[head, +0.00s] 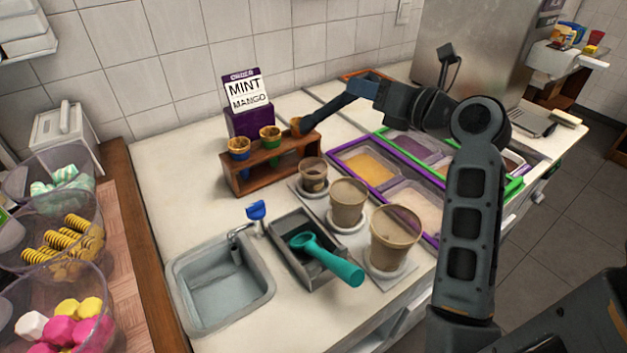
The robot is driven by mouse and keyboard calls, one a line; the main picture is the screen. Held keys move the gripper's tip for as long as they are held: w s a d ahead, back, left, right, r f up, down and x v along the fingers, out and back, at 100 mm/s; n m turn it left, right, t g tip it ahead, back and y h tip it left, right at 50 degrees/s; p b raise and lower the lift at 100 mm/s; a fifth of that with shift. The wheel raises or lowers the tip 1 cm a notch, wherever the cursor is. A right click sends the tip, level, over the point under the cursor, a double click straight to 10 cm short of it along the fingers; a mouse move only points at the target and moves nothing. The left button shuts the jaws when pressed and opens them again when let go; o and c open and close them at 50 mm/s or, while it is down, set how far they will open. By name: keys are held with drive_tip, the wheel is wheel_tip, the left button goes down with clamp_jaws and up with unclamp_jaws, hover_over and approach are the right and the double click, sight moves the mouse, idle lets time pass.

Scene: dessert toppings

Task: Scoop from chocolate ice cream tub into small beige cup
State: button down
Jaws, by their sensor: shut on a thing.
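The small beige cup (313,177) stands upright on a pale tray at the back of a row of three cups. Its inside looks dark; I cannot tell what is in it. My gripper (362,88) is behind and above the cups, shut on a dark blue scoop (340,106).
Medium (347,204) and large (394,240) beige cups stand nearer. The wooden rack (262,174) holds blue and green items, before a MINT MANGO sign (246,95). A yellow tub (368,168) lies right. A teal scoop (330,262) rests in a grey bin, beside a sink (220,287).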

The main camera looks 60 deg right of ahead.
sight(369, 74)
drive_tip(key=n+t+y+b, duration=0.1)
drive_tip(key=n+y, duration=0.1)
drive_tip(key=n, duration=0.1)
drive_tip(key=n+t+y+b, duration=0.1)
drive_tip(key=n+y, duration=0.1)
drive_tip(key=n, duration=0.2)
drive_tip(key=shift+r+y+b, duration=0.2)
drive_tip(key=shift+y+b, duration=0.15)
drive_tip(key=shift+y, duration=0.05)
drive_tip(key=n+y, duration=0.2)
drive_tip(key=n, duration=0.1)
drive_tip(key=r+n+y, duration=0.1)
drive_tip(key=n+y, duration=0.2)
drive_tip(key=shift+n+b, duration=0.3)
drive_tip(key=n+g+y, duration=0.1)
drive_tip(key=n, duration=0.2)
drive_tip(key=r+n+g+y, duration=0.1)
drive_tip(key=n+y, duration=0.1)
drive_tip(key=n+g+y+p, duration=0.1)
drive_tip(key=n+y, duration=0.1)
drive_tip(key=n, duration=0.1)
drive_tip(key=shift+r+n+g, duration=0.25)
drive_tip(key=shift+n+g, duration=0.05)
drive_tip(key=shift+n+g+y, duration=0.4)
drive_tip(key=shift+n+g, duration=0.1)
drive_tip(key=shift+n, duration=0.3)
drive_tip(key=shift+f+n+g, duration=0.1)
drive_tip(key=shift+n+g, duration=0.2)
drive_tip(key=shift+n, duration=0.2)
